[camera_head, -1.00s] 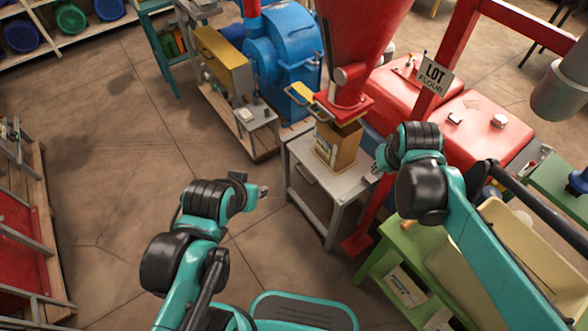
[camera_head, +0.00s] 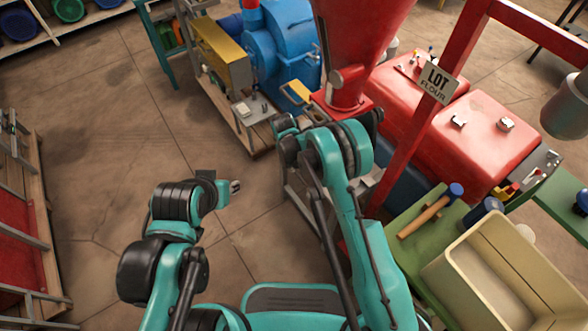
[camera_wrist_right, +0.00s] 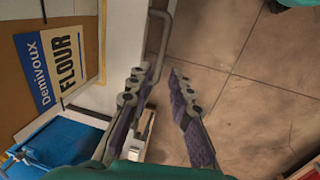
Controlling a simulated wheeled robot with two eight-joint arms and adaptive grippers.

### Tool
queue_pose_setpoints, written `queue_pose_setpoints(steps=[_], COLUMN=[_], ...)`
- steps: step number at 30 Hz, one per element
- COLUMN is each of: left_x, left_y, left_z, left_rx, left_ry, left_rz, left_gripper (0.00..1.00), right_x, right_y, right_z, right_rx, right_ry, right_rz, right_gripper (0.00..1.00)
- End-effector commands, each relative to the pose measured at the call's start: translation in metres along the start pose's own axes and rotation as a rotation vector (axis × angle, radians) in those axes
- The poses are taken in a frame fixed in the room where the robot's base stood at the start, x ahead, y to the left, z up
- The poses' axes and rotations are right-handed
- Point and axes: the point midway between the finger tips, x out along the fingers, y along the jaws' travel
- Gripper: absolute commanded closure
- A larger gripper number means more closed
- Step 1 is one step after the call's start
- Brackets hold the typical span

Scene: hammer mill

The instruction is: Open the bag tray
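The bag tray appears to be the white table or drawer front with a grey U-shaped handle (camera_wrist_right: 155,32) in the right wrist view. In the head view my right arm hides the bag and most of the grey table (camera_head: 297,190). My left gripper (camera_head: 237,187) hangs over the floor left of the table, apart from it; its finger gap is too small to read.
The red hopper (camera_head: 348,85) and blue mill (camera_head: 283,50) stand behind the table. A red post (camera_head: 410,135) rises to its right. A green bench (camera_head: 412,230) carries a hammer (camera_head: 428,218) and a beige bin (camera_head: 485,285).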

Motion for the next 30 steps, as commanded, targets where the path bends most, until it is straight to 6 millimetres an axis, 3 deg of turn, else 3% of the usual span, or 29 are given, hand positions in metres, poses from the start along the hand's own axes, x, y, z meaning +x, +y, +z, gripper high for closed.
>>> queue_pose_setpoints(steps=[15, 27, 30], left_x=[0.024, 0.025, 0.025], left_y=[0.0, 0.0, 0.0], left_z=[0.017, 0.018, 0.018], left_rx=[0.0, 0.0, 0.0], left_ry=[0.0, 0.0, 0.0], left_rz=[0.0, 0.0, 0.0], left_gripper=[0.68, 0.68, 0.68], right_x=[0.073, 0.08, 0.08], right_y=[-0.002, -0.001, -0.001], right_z=[0.0, 0.0, 0.0], right_rx=[-0.002, -0.002, -0.002], right_ry=[-0.003, -0.002, -0.002], right_rz=[0.0, 0.0, 0.0], right_gripper=[0.8, 0.8, 1.0])
